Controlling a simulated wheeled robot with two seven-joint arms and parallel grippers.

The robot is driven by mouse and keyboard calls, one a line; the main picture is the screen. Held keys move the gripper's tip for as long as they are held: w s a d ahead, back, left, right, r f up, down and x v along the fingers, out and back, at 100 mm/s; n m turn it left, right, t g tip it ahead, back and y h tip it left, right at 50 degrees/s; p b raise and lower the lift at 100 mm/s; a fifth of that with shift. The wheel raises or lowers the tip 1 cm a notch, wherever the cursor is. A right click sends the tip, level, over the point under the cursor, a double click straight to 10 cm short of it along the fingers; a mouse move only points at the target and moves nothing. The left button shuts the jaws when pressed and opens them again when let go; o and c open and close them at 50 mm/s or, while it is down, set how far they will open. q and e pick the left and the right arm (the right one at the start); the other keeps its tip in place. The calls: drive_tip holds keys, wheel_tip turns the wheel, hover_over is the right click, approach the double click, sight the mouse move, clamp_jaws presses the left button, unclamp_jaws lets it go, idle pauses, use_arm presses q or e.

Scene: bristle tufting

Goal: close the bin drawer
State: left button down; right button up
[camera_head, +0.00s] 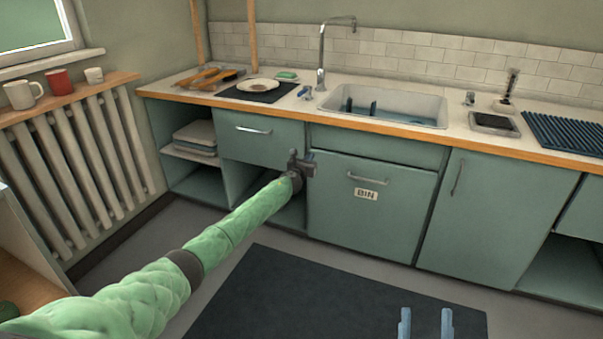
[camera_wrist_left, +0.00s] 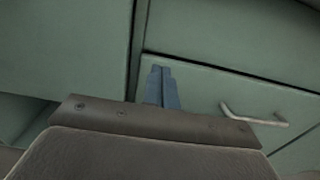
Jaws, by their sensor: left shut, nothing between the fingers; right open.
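The bin drawer front (camera_head: 340,215) is a teal panel below the sink, with a "BIN" label (camera_head: 365,194) and a metal bar handle (camera_head: 367,178). It looks about flush with its neighbours; I cannot tell whether a small gap is left. My left gripper (camera_head: 308,160) is shut and empty at the panel's upper left corner. In the left wrist view its blue fingers (camera_wrist_left: 162,88) overlap the bin front (camera_wrist_left: 205,92), left of the handle (camera_wrist_left: 255,118); contact is not clear. My right gripper (camera_head: 425,323) is open and empty at the bottom edge, over the dark mat.
A dark mat (camera_head: 290,290) lies on the floor before the cabinets. The worktop holds a sink (camera_head: 400,118), a plate (camera_head: 258,86) and a ribbed drying mat (camera_head: 565,132). Open shelves (camera_head: 190,178) are at left, beside a radiator (camera_head: 75,165).

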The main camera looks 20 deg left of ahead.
use_arm(q)
drive_tip(key=s+f+p, duration=0.1)
drive_tip(key=s+p, duration=0.2)
drive_tip(key=s, duration=0.6)
drive_tip(key=shift+s+a+f, duration=0.15)
drive_tip(key=shift+s+f, duration=0.05)
drive_tip(key=shift+f, duration=0.15)
use_arm(e)
wheel_tip(320, 180, down, 33)
drive_tip(key=a+g+h, duration=0.2)
drive_tip(key=g, duration=1)
drive_tip(key=shift+w+a+h, duration=0.15)
drive_tip(key=shift+w+h, duration=0.2)
drive_tip(key=shift+h, duration=0.05)
